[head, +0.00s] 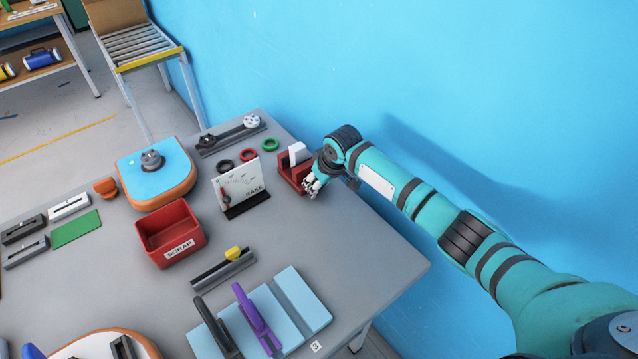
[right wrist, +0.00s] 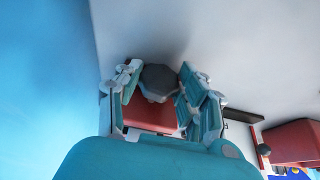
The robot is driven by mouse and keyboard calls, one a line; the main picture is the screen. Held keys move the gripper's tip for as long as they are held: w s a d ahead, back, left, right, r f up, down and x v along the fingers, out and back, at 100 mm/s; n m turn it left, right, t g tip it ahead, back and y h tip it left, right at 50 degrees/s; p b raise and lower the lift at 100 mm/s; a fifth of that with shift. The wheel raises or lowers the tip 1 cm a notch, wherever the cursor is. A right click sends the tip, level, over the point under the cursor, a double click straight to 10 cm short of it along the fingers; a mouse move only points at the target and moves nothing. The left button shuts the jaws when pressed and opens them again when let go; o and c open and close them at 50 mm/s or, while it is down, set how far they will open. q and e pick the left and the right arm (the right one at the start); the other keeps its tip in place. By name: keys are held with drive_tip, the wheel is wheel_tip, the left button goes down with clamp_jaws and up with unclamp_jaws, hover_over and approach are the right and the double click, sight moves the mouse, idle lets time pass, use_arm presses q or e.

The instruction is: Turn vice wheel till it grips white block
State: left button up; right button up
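The small red vice (head: 290,172) stands near the table's back right edge. The white block (head: 298,149) stands upright between its jaws; I cannot tell whether the jaws touch it. My right gripper (head: 312,184) is at the vice's right side and hides the wheel in the head view. In the right wrist view, the dark grey vice wheel (right wrist: 159,79) sits between the two fingers of my right gripper (right wrist: 161,85), which appear to press on both sides of it. The red vice body (right wrist: 150,118) shows behind. My left gripper is out of view.
A red scrap bin (head: 170,232) is further left. The blue wall (head: 480,90) is close on the right.

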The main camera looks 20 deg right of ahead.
drive_tip(key=c, duration=0.3)
drive_tip(key=shift+d+y, duration=0.1)
drive_tip(key=shift+y, duration=0.4)
drive_tip(key=shift+c, duration=0.2)
drive_tip(key=shift+w+f+m+g+y+b, duration=0.1)
drive_tip(key=shift+f+m+g+y+b, duration=0.15)
drive_tip(key=shift+g+y+b, duration=0.5)
drive_tip(key=shift+r+y, duration=0.2)
drive_tip(key=shift+y, duration=0.45)
drive_tip(key=o, duration=1.1)
drive_tip(key=shift+o, duration=0.2)
drive_tip(key=shift+r, duration=0.15)
